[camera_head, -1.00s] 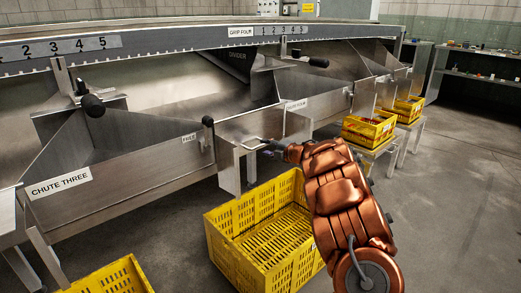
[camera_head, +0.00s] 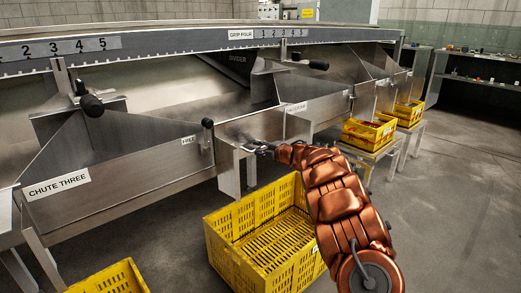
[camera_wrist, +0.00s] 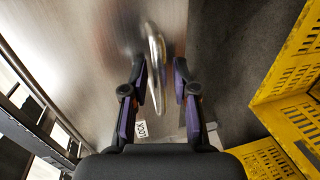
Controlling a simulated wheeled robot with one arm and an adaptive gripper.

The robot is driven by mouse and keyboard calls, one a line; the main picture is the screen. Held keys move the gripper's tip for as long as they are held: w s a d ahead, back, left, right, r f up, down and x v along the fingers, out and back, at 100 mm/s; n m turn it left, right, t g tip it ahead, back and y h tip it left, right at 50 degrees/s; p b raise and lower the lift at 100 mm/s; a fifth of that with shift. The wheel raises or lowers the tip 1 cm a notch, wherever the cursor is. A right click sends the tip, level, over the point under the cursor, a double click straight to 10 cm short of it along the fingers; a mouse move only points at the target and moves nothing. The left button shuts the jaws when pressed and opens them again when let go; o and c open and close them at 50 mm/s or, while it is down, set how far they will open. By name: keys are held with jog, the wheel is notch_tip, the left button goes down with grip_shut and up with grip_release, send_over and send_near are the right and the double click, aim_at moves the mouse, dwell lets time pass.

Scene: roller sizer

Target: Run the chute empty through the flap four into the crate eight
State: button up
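A metal bar handle (camera_wrist: 155,65) runs between the two fingers of my gripper (camera_wrist: 158,75) in the wrist view. The fingers, with purple inner sides, stand apart with a gap to the handle. In the head view my gripper (camera_head: 257,148) is at the steel flap (camera_head: 229,172) at the chute's lower end, beneath a sign reading "GRIP FOUR" (camera_head: 240,35). An empty yellow crate (camera_head: 228,252) stands on the floor below the flap. Its number is not readable. The chute's inside is mostly hidden by its front wall (camera_head: 262,127).
The trough labelled "CHUTE THREE" (camera_head: 57,184) is at left, with another yellow crate (camera_head: 118,277) below it. Filled yellow crates (camera_head: 366,137) sit on stands at right. Black-knobbed levers (camera_head: 92,105) stick out above the chutes. The grey floor at right (camera_head: 450,220) is clear.

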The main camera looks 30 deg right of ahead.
grip_shut()
jog(key=shift+r+p, duration=0.15)
jog(key=shift+p, duration=0.35)
